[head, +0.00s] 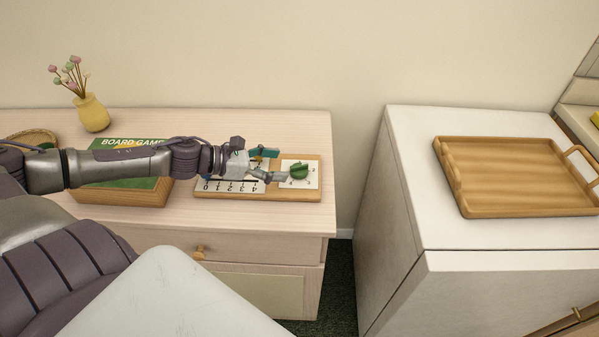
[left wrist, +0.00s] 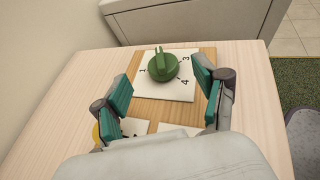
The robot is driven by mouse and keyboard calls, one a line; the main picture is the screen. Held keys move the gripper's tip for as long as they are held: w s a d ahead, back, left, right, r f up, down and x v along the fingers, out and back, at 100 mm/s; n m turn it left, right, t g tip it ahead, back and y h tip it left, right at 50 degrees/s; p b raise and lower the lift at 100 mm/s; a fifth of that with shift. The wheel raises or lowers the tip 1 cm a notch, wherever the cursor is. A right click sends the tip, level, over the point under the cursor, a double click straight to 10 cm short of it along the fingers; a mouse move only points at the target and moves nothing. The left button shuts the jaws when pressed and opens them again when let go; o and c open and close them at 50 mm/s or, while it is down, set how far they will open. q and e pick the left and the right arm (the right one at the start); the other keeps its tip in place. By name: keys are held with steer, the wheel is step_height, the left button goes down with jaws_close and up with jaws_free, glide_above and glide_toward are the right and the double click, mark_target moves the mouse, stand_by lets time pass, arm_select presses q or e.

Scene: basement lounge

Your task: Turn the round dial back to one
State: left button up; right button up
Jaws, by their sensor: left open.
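The round green dial (head: 299,171) sits on a white square plate at the right end of a wooden board (head: 313,198) on the dresser. In the left wrist view, the dial (left wrist: 163,67) has a raised bar across its top. The digits 1, 3 and 4 show around it; the bar leans toward the far side, but I cannot tell its exact number. My left gripper (head: 271,166) is open and just left of the dial in the head view. In the left wrist view its teal fingers (left wrist: 163,88) are spread, with the dial ahead between them, apart from it. My right gripper is not in view.
A numbered slider scale (head: 232,187) lies on the board under my left gripper. A green board game box (head: 122,187) and a yellow vase (head: 93,113) stand at left. Across a gap, a white cabinet (head: 405,145) bears a wooden tray (head: 470,212).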

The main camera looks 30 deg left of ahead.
mark_target(297, 165)
arm_select(q)
steer(key=shift+w+d+f+b, duration=0.15)
steer(key=shift+w+d+b, duration=0.2)
steer(key=shift+w, duration=0.15)
steer(key=shift+x, duration=1.55)
steer(key=shift+p+x, duration=0.45)
steer(key=shift+x, duration=0.6)
steer(key=shift+c, duration=0.4)
steer(key=c, duration=1.1)
